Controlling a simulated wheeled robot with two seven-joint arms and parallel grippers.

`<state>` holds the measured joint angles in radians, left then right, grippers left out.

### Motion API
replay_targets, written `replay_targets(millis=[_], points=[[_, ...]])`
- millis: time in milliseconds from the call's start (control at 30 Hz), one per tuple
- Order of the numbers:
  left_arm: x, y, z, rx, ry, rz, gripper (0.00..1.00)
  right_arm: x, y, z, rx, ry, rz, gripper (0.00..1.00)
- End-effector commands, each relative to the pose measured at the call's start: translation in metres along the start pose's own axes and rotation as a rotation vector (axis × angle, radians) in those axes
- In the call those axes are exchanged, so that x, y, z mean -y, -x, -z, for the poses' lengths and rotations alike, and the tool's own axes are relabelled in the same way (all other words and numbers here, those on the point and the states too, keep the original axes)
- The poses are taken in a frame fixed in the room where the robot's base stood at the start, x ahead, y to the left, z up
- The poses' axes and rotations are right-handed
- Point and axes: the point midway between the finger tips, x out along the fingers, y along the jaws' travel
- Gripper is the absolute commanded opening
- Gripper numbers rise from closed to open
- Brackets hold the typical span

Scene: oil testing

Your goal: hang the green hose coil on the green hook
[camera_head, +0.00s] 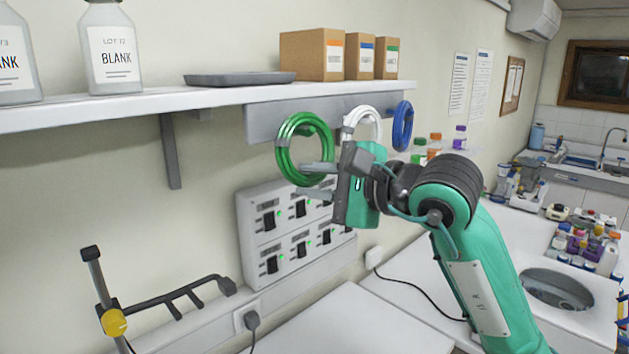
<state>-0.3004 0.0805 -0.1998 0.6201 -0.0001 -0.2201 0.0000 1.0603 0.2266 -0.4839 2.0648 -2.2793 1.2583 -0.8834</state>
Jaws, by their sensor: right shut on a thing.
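The green hose coil (282,164) is upright in front of the left part of the grey rail (262,120) under the shelf. My right gripper (314,180) reaches it from the right, with its fingers at the coil's lower right side, and is shut on it. I cannot tell whether the coil rests on a hook. My left gripper is not in view.
A white coil (364,112) and a blue coil (403,125) hang close by on the right. A switch panel (254,202) is just below. The shelf (150,107) above holds bottles, a tray and boxes. A stand with a pegged bar (178,294) is at lower left.

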Motion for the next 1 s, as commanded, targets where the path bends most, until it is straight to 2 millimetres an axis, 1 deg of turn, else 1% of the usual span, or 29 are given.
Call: replay_targets(millis=[133, 167, 200, 267, 567, 667, 767, 1000], points=[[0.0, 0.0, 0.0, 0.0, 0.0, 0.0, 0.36, 0.0, 0.0, 0.0, 0.0, 0.0, 0.001, 0.0], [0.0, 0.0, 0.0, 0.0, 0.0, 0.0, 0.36, 0.0, 0.0, 0.0, 0.0, 0.0, 0.001, 0.27], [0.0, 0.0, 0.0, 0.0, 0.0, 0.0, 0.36, 0.0, 0.0, 0.0, 0.0, 0.0, 0.001, 0.35], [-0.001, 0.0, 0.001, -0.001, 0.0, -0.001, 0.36, 0.0, 0.0, 0.0, 0.0, 0.0, 0.001, 0.47], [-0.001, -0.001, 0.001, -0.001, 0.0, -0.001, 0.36, -0.001, 0.001, 0.0, -0.001, 0.0, 0.0, 0.47], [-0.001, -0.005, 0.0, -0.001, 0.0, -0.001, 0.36, -0.001, 0.007, 0.001, -0.002, 0.001, 0.002, 0.47], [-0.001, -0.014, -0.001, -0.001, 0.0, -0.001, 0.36, -0.003, 0.022, 0.002, -0.002, 0.004, 0.003, 0.47], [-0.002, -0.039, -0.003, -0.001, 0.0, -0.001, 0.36, -0.004, 0.077, 0.003, -0.004, 0.005, 0.004, 0.47]])
